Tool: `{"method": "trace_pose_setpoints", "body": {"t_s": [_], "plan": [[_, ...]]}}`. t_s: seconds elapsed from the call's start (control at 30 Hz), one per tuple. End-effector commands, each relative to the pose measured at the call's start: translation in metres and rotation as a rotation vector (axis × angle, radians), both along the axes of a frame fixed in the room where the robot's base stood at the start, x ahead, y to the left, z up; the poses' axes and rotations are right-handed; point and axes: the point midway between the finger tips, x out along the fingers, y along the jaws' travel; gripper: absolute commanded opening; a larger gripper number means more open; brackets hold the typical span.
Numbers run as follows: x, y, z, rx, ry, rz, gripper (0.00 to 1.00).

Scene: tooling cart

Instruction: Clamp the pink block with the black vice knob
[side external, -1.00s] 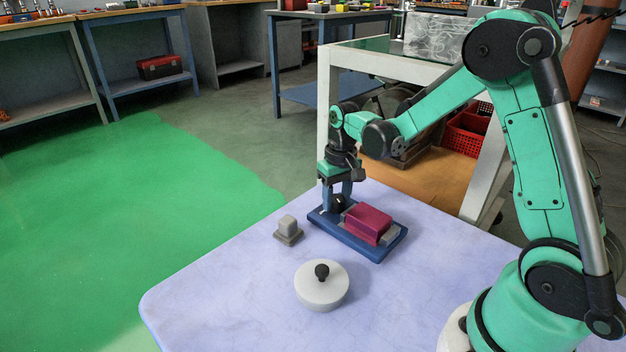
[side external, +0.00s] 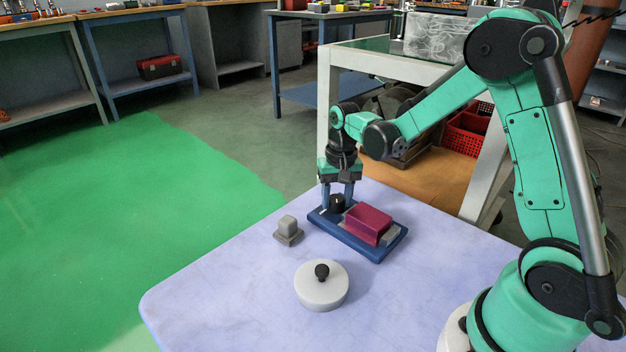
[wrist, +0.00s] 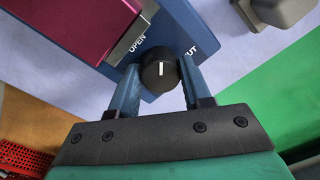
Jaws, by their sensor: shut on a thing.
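The blue vice (side external: 375,250) lies on the pale table. The pink block (side external: 369,224) sits on it beside a grey metal jaw, and it also shows at the upper left of the wrist view (wrist: 75,25). The black vice knob (side external: 337,202) is at the vice's far left end. In the wrist view, my gripper (wrist: 160,72) has its two blue fingers shut on the knob (wrist: 160,75), one on each side. The knob's white mark points straight up in that view, between the printed words OPEN and "CUT" or "SHUT", partly hidden by a finger.
A round grey lid-like disc (side external: 322,290) with a black knob stands at the front of the table (side external: 230,295). A small grey block on a square base (side external: 288,230) stands left of the vice. The table's left front is clear.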

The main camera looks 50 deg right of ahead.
Motion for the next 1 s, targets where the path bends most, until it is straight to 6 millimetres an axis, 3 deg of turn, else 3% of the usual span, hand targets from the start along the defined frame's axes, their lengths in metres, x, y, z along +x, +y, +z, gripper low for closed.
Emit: {"method": "trace_pose_setpoints", "body": {"t_s": [0.1, 0.13, 0.23, 0.57, 1.0], "plan": [[0.0, 0.0, 0.0, 0.001, 0.0, 0.001, 0.0], [0.0, 0.0, 0.0, 0.001, 0.0, 0.001, 0.46], [0.0, 0.0, 0.0, 0.001, 0.0, 0.001, 0.74], [0.0, 0.0, 0.002, 0.0, 0.0, 0.001, 0.75], [-0.001, -0.002, 0.053, 0.001, 0.001, 0.001, 0.75]]}}
